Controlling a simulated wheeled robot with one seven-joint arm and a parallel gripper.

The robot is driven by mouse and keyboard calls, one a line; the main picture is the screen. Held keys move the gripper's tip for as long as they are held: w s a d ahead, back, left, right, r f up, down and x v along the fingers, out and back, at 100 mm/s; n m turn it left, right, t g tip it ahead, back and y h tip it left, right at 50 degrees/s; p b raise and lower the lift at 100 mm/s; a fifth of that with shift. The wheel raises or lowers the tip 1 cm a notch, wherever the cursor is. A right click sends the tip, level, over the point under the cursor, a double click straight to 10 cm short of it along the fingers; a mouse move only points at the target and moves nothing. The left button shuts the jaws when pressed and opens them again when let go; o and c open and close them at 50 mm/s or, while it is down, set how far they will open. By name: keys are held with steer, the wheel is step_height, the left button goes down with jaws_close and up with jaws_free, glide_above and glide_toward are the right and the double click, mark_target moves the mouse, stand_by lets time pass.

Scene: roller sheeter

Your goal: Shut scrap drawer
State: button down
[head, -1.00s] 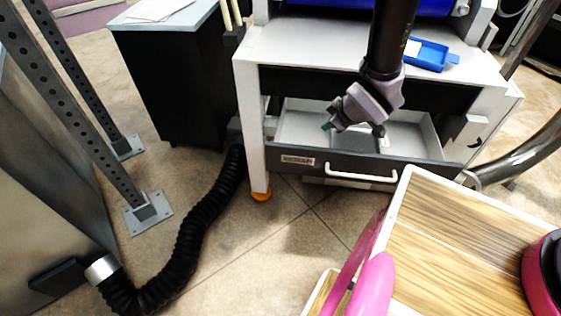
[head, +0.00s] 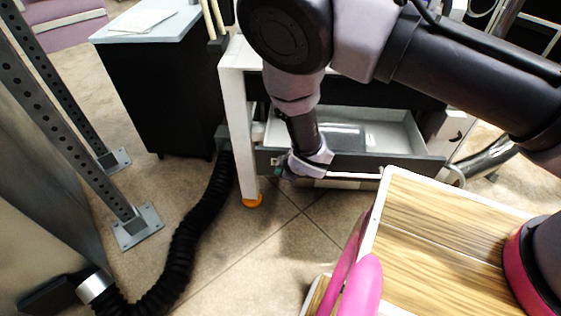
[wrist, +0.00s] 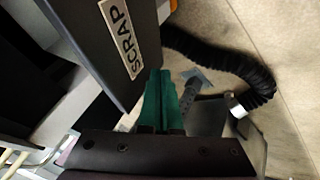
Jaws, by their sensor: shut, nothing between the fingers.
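The scrap drawer stands open under the white-framed machine; its dark front panel (head: 400,163) and pale empty-looking inside (head: 385,130) show in the head view. The white bar handle (head: 350,176) runs along the front, its left end hidden behind my wrist. My gripper (head: 284,172) is low in front of the left part of the drawer front. In the wrist view the drawer front (wrist: 95,40) bears a SCRAP label (wrist: 122,38). My gripper's green fingers (wrist: 160,100) are together, with nothing between them, close beside the panel; I cannot tell whether they touch it.
A black ribbed hose (head: 190,220) curls over the floor at the left, near a perforated steel post (head: 95,150). A black cabinet (head: 160,90) stands behind. My wood-topped base fills the lower right. The floor before the drawer is clear.

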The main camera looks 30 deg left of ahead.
steer(key=shift+w+a+r, duration=0.1)
steer(key=shift+w+a, duration=0.2)
steer(key=shift+w, duration=0.5)
steer(key=shift+w+a+r, duration=0.1)
steer(key=shift+w+a, duration=0.2)
steer(key=shift+w, duration=0.5)
